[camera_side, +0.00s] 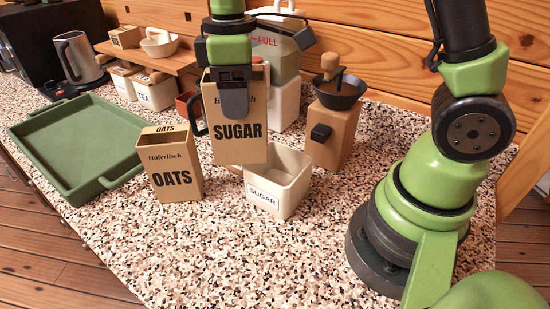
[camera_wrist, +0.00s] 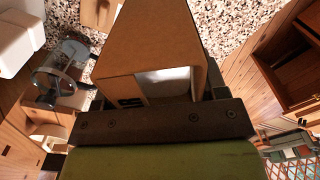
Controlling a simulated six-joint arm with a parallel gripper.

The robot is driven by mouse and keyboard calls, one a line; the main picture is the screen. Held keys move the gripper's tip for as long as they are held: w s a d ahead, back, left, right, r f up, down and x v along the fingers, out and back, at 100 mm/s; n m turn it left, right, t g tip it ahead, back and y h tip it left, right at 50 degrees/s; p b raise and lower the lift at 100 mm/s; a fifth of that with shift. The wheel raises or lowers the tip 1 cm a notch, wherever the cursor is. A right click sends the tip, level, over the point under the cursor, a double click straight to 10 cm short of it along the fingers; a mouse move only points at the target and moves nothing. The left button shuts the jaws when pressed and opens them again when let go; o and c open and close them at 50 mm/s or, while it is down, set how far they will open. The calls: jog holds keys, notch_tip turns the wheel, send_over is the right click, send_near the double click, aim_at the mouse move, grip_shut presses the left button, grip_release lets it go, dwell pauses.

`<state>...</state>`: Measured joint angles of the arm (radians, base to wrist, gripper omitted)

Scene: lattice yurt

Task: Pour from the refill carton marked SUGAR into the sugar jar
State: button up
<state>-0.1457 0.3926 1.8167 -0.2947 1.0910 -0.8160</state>
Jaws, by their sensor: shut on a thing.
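The carton marked SUGAR (camera_side: 240,148) is upright in my gripper (camera_side: 233,92), which is shut on its upper part. In the side view its lower end is beside the left rim of the sugar jar (camera_side: 277,184); I cannot tell whether it is clear of the counter. The jar is an open, square, cream container with a SUGAR label, and no contents show inside. In the wrist view the brown carton (camera_wrist: 152,38) fills the middle, and something white (camera_wrist: 165,80) shows at its opening, above my gripper (camera_wrist: 160,105).
A carton marked OATS (camera_side: 172,178) stands left of the jar. A coffee grinder (camera_side: 333,130) stands at the back right, and a green tray (camera_side: 75,147) lies at the left. A pale container (camera_side: 284,103) is behind. The counter front (camera_side: 235,250) is clear.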

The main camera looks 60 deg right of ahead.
jog(key=s+d+r+n, duration=0.2)
jog(key=s+d+n, duration=0.1)
jog(key=d+n, duration=0.4)
jog(key=shift+d+n, duration=0.35)
jog(key=shift+n, duration=1.35)
jog(key=shift+f, duration=0.15)
notch_tip(320, 180, down, 8)
jog(key=t+h, duration=0.7)
jog(key=h, duration=0.5)
jog(key=shift+r, duration=0.2)
